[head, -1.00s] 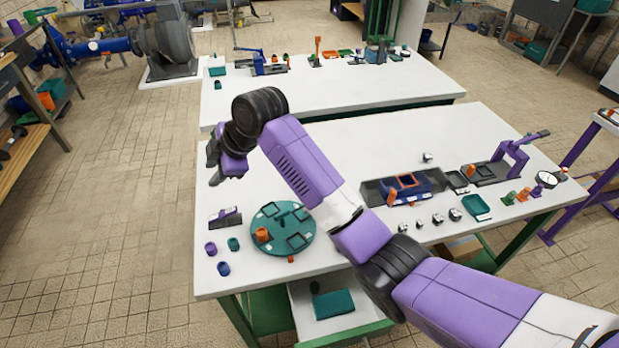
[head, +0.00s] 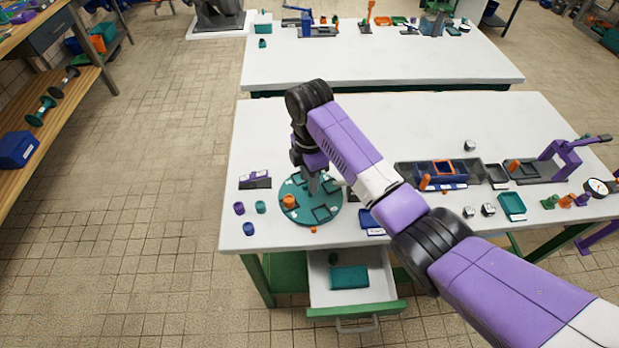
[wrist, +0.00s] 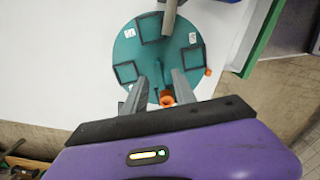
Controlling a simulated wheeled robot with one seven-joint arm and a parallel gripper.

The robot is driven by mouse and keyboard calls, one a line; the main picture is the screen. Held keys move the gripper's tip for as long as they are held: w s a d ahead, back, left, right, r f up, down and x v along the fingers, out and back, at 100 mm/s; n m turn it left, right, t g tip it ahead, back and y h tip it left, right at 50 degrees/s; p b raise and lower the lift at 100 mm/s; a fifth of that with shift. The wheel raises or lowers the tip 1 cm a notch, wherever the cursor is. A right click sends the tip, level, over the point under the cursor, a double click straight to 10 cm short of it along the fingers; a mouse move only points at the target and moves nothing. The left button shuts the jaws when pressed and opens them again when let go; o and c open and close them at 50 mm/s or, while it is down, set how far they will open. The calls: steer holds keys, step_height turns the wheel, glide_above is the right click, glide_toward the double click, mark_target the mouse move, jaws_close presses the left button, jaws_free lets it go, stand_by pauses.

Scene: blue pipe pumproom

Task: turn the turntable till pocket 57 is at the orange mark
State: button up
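The teal turntable (head: 326,217) lies on the near white table, left of its middle. It carries several dark square pockets with white labels too small to read, so I cannot tell which is 57. An orange cylinder (head: 289,201) stands on its left part. A small orange mark (head: 313,229) is at its front edge; it also shows in the wrist view (wrist: 208,71). My gripper (head: 314,186) is over the turntable, pointing down. In the wrist view its two grey fingers (wrist: 159,78) are apart, with the turntable's teal centre post beyond them. Contact cannot be told.
Purple, teal and blue cups (head: 249,229) stand left of the turntable, with a purple-and-grey holder (head: 255,180) behind them. A blue bin (head: 371,222) is close on its right. An open drawer (head: 348,297) juts out below. The table's back left is clear.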

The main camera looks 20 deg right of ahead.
steer(key=shift+f, duration=0.35)
jaws_close()
stand_by(1.2)
